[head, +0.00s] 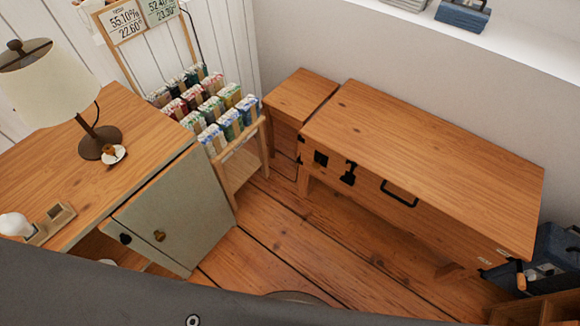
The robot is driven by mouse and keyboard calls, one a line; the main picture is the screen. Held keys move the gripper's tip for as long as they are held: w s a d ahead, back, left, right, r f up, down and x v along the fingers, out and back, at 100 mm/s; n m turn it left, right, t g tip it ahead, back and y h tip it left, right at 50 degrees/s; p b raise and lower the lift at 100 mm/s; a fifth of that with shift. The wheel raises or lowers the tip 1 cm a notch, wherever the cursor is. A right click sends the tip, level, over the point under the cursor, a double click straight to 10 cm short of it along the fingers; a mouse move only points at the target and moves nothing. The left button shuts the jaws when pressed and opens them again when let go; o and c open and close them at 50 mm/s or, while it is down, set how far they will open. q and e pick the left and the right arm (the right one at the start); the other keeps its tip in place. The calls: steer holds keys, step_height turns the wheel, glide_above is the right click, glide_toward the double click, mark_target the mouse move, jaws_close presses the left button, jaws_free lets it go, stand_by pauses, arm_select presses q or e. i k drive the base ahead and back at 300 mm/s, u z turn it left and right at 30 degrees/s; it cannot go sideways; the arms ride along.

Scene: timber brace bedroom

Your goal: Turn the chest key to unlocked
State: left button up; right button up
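A long wooden chest (430,160) on legs stands against the wall at the right, its lid closed. Its front has a black square plate (320,158), a black key-like fitting (348,174) hanging beside it, and a black bar handle (399,193). The key-like fitting is too small to tell which way it is turned. Neither of my grippers is in view.
A small wooden box-like stand (297,95) adjoins the chest's left end. A rack of colourful packets (210,105) stands left of it. A green-grey cabinet (185,210) with a lamp (50,85) on top fills the left. The plank floor (290,240) before the chest is clear.

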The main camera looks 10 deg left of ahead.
mark_target(315, 165)
steer(key=z, duration=2.35)
steer(key=k, duration=0.85)
steer(key=u, duration=0.7)
steer(key=i, duration=0.5)
steer(key=u, duration=0.1)
